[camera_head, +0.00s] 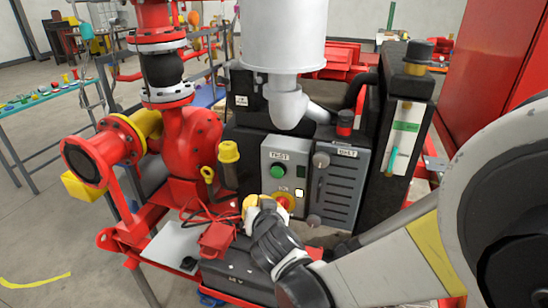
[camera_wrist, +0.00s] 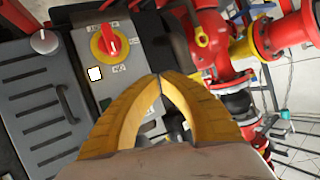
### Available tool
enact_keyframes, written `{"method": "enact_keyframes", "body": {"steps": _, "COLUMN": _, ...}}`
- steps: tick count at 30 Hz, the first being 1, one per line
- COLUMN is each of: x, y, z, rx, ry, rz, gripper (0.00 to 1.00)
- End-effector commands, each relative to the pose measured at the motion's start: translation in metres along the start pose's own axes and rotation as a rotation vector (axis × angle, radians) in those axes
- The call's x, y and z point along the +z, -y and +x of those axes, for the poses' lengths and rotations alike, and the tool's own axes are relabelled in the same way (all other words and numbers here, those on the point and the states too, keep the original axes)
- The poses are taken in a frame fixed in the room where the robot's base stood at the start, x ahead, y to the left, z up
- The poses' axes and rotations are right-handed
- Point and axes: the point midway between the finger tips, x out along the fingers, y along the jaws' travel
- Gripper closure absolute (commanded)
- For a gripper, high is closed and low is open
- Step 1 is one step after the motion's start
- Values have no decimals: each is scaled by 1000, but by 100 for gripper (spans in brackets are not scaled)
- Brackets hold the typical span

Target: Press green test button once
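The round green button (camera_head: 278,171) sits under a "TEST" label on the upper part of a grey control panel (camera_head: 297,153). A red knob on a yellow plate (camera_head: 284,201) is below it; the red knob also shows in the wrist view (camera_wrist: 110,40). My gripper (camera_head: 250,203) is in front of the panel's lower left, lower and left of the green button. In the wrist view its yellow fingers (camera_wrist: 160,76) meet at the tips with nothing between them. The green button does not show in the wrist view; the fingers cover part of the panel.
A louvred grey cover (camera_head: 340,187) with knobs adjoins the panel's right side. A yellow-capped fitting (camera_head: 228,152) and a red pump (camera_head: 195,140) stand to the left. A black battery-like box (camera_head: 235,270) lies below my gripper. A white cylinder (camera_head: 285,35) hangs above.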

Motion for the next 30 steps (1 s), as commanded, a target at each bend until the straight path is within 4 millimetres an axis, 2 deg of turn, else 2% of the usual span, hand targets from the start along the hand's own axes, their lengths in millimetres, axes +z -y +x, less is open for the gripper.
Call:
{"method": "enact_keyframes", "body": {"steps": 8, "x": -4, "y": -5, "z": 8, "rx": 3, "ry": 1, "rz": 1, "gripper": 100}}
{"method": "enact_keyframes", "body": {"steps": 21, "x": -29, "y": -30, "z": 54, "rx": 3, "ry": 1, "rz": 1, "gripper": 100}}
{"method": "enact_keyframes", "body": {"steps": 30, "x": -37, "y": -38, "z": 70, "rx": 2, "ry": 1, "rz": 0, "gripper": 100}}
